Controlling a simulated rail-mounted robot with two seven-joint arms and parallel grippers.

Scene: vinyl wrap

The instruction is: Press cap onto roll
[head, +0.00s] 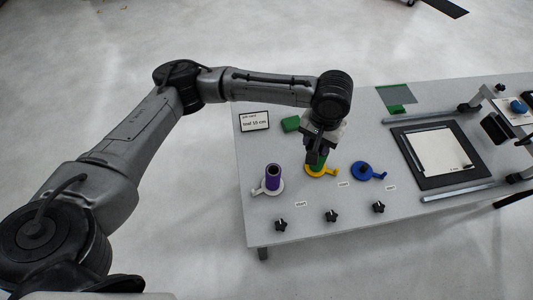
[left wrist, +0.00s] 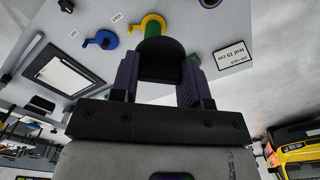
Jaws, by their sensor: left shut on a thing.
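A green roll (head: 319,162) stands in a yellow holder (head: 322,171) on the table; the yellow holder also shows in the left wrist view (left wrist: 150,22). My left gripper (head: 316,156) is above the green roll, pointing down. In the left wrist view its two fingers are shut on a dark round piece (left wrist: 160,58), which looks like the cap. Green shows just behind the cap. The cap hides most of the roll, so I cannot tell whether they touch. My right gripper is in neither view.
A purple roll (head: 272,178) stands in a white holder to the left. A blue holder (head: 364,172) is to the right. Several black knobs (head: 331,215) line the front edge. A small sign (head: 254,121), a green block (head: 291,124) and a black-framed panel (head: 437,154) lie around.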

